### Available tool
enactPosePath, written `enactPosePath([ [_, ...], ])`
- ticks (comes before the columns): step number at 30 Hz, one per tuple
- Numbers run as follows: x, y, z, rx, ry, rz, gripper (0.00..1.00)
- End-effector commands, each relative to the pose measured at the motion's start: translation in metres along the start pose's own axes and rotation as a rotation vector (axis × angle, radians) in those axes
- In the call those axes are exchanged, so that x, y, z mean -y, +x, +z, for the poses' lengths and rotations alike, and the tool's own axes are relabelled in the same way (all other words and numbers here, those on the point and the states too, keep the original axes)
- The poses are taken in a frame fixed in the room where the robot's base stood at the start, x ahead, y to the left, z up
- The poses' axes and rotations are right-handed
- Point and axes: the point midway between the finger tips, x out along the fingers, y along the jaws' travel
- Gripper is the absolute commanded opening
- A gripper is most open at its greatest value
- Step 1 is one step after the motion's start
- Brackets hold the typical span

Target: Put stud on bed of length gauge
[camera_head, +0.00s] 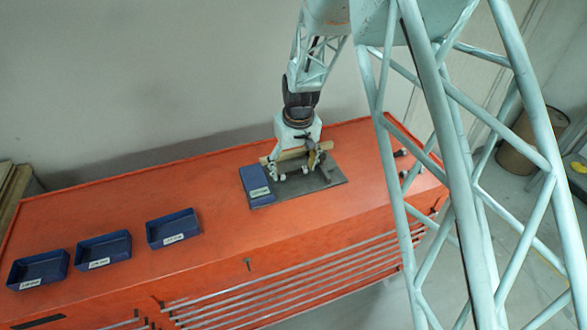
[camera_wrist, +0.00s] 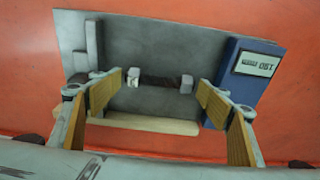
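A dark threaded stud (camera_wrist: 160,82) with a light nut at each end lies level in the wrist view, between and beyond my fingertips. My gripper (camera_wrist: 161,80) is open, its tan-padded fingers spread past both stud ends with a small gap at each. It points down over the length gauge in the head view (camera_head: 297,168). The gauge is a grey plate (camera_head: 325,183) with a grey block (camera_wrist: 92,45) and a blue readout box (camera_head: 256,187), whose display (camera_wrist: 257,63) appears to read 150. Whether the stud touches the gauge bed is unclear.
Three blue labelled trays (camera_head: 172,228) (camera_head: 103,250) (camera_head: 38,270) stand on the left of the orange bench (camera_head: 215,215). Several small dark parts (camera_head: 401,153) stand at its right end. A pale bar (camera_wrist: 150,124) runs along the gauge plate's near edge in the wrist view.

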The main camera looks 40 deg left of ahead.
Motion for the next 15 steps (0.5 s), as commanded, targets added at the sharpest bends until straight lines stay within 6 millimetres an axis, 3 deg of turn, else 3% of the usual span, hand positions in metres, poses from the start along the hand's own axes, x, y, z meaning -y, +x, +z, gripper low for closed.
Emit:
enactPosePath([
  [15,-0.0001,-0.0041,-0.0008,-0.001,0.000,0.000,0.71],
])
